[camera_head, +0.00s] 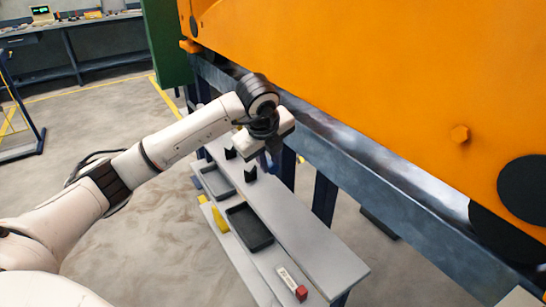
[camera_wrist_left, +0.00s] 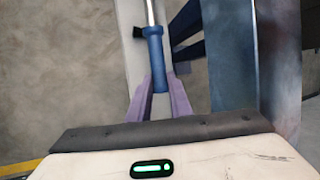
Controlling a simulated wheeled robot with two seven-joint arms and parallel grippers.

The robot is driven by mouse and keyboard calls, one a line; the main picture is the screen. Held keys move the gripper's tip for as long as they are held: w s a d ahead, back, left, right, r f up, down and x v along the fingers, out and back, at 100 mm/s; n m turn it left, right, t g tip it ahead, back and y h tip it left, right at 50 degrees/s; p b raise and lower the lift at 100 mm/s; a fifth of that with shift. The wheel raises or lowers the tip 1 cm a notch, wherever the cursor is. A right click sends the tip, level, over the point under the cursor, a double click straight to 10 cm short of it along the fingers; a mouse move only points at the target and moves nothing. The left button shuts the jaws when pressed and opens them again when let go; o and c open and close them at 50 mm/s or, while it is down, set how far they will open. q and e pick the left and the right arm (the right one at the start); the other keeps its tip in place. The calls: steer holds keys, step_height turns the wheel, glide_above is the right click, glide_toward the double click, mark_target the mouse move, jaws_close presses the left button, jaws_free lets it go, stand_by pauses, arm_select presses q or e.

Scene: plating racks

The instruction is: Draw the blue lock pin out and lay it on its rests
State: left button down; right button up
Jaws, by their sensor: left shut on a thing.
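My left gripper (camera_head: 272,147) is at the machine's edge, above the grey shelf. In the left wrist view its purple fingers (camera_wrist_left: 160,98) are shut on the blue grip of the lock pin (camera_wrist_left: 154,62). A bright metal rod runs from the grip to the top of that view, where its far end is out of frame. In the head view I cannot make out the pin, as the gripper and wrist cover that spot. Two black notched rests (camera_head: 250,173) stand on the shelf, just left of and below the gripper. My right gripper is not in view.
The orange machine (camera_head: 400,70) and its steel beam (camera_head: 350,165) stand close on the right. The shelf (camera_head: 300,240) has clear room toward its near end. A lower ledge bears dark trays (camera_head: 231,211), a yellow item (camera_head: 220,217) and a red-ended block (camera_head: 301,293).

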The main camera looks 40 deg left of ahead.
arm_select(q)
steer(key=shift+f+b, duration=0.2)
steer(key=shift+b, duration=0.3)
step_height(320, 180, down, 2)
steer(key=shift+f+b, duration=0.25)
steer(key=shift+b, duration=0.8)
steer(key=shift+f+b, duration=0.5)
steer(key=shift+f, duration=0.1)
step_height(320, 180, down, 3)
steer(key=shift+f+b, duration=0.1)
steer(key=shift+b, duration=1.15)
steer(key=shift+f+b, duration=0.4)
steer(key=shift+f, duration=0.15)
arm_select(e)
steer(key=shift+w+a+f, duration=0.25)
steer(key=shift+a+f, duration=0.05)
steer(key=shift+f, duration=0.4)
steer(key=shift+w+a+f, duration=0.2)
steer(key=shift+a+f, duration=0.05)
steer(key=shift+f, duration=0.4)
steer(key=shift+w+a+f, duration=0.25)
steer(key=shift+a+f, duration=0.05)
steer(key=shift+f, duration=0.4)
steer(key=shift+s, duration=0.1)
